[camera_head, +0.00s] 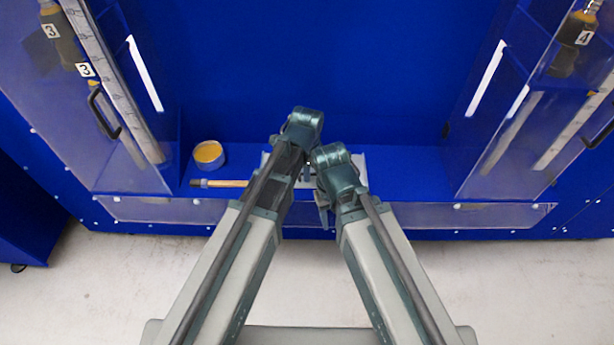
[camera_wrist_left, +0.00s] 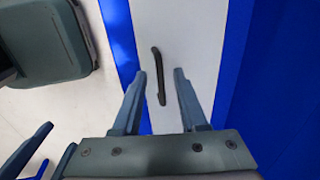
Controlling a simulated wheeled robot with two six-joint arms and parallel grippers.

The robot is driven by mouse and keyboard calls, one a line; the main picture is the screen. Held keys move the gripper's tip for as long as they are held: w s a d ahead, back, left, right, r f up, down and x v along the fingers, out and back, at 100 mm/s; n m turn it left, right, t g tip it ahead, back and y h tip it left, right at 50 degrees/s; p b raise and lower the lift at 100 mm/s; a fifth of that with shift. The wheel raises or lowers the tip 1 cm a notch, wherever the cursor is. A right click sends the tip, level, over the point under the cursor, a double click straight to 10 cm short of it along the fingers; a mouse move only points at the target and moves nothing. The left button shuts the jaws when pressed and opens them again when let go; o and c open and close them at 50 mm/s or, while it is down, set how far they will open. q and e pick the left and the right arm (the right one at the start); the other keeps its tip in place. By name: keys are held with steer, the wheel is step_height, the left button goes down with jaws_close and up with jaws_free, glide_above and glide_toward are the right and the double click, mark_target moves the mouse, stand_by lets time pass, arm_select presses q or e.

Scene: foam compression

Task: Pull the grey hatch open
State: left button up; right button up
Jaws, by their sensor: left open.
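The grey hatch (camera_wrist_left: 185,35) is a pale flat panel between blue surfaces in the left wrist view. It carries a thin dark bar handle (camera_wrist_left: 158,72). My left gripper (camera_wrist_left: 157,78) is open, with one finger on each side of the handle's lower part; I cannot tell whether either touches it. In the head view, pale edges of the hatch (camera_head: 361,164) show beside my arms, which hide its handle. In the head view, the right gripper's fingers are mostly hidden below its wrist. A blue-grey finger shows at the lower left of the wrist view.
A round tub with an orange top (camera_head: 209,154) and a wooden-handled tool (camera_head: 220,183) lie on the blue ledge left of my arms. Clear doors with black handles (camera_head: 103,113) stand at both sides. Pale floor (camera_head: 110,280) is open in front.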

arm_select(q)
steer(key=shift+f, duration=0.15)
steer(key=shift+c, duration=0.3)
jaws_close()
stand_by(1.1)
